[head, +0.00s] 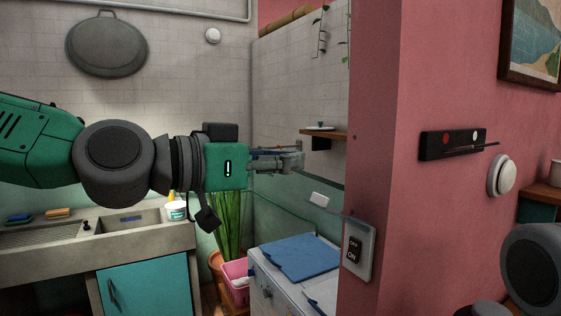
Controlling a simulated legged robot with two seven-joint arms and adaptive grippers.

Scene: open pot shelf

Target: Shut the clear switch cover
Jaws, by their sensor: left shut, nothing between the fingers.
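The switch box (366,252) is on the end face of the pink wall, with a dark switch (353,250) marked ON at its lower part. The clear cover is hard to make out. It seems to stand raised from the top of the box, out to the left, with a white tab (319,200) at its far end. The dark switch shows uncovered. My left gripper (298,161) is shut and empty, pointing right, above and left of the box in the picture and apart from it. My right gripper is out of view; part of my right arm shows at the lower right.
The pink wall (420,220) stands to the right, with a dark strip (453,143) and a round white knob (502,175). A small wooden shelf (325,134) is behind my left gripper. A white cabinet (285,280) with a blue board (300,256) stands below, beside a plant.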

